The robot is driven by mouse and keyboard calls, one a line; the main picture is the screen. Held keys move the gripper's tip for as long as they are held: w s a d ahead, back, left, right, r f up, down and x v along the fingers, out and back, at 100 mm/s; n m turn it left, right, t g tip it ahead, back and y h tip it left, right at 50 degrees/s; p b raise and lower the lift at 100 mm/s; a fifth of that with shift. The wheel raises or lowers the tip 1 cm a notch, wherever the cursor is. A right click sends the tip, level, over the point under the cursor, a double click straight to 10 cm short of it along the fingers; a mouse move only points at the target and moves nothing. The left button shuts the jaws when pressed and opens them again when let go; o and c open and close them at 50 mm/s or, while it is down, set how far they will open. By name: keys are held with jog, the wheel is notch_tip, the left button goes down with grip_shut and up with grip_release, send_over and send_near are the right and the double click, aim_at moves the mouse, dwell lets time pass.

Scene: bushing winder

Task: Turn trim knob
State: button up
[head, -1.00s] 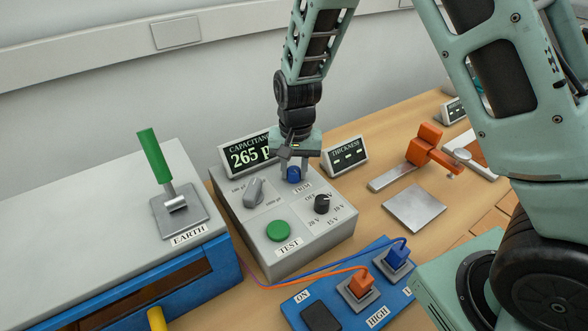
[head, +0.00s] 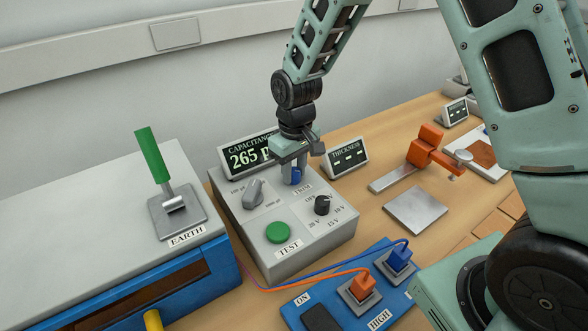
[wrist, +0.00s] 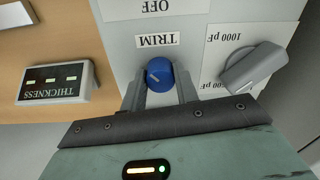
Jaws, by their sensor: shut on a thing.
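The trim knob (wrist: 160,74) is a small round blue knob with a pale pointer line, beside the TRIM label on the grey test box (head: 262,232). In the head view the blue trim knob (head: 296,176) shows partly behind a finger. My gripper (wrist: 160,92) has a finger on either side of the knob and is shut on it. In the head view my gripper (head: 292,172) points down at the back right of the box. The capacitance display (head: 247,155) reads 265, with its unit partly hidden by my gripper.
A grey range knob (head: 253,192), a black voltage knob (head: 322,205) and a green TEST button (head: 278,232) share the box top. A thickness display (head: 347,156) stands to the right. A green EARTH lever (head: 153,156) rises at left. Orange and blue plugs sit in front.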

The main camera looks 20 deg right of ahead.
aim_at(296, 169)
jog(key=shift+n, duration=0.3)
jog(key=o, duration=1)
jog(key=r+b, duration=0.1)
jog(key=r, duration=0.7)
jog(key=r+b, duration=0.1)
jog(key=r, duration=0.8)
jog(key=shift+w+d+r, duration=0.1)
jog(key=shift+d+r, duration=0.1)
jog(key=shift+r, duration=0.05)
jog(key=s+a+f+n, duration=0.1)
jog(key=s+a+f, duration=0.1)
jog(key=s, duration=0.6)
jog(key=s+a+f+n, duration=0.1)
jog(key=s+a+f, duration=0.1)
jog(key=s, duration=0.7)
jog(key=s+a+f+n, duration=0.1)
jog(key=s+a+f, duration=0.1)
jog(key=s, duration=0.7)
jog(key=shift+s+a+f, duration=0.15)
jog(key=shift+a+f, duration=0.15)
jog(key=shift+a, duration=0.2)
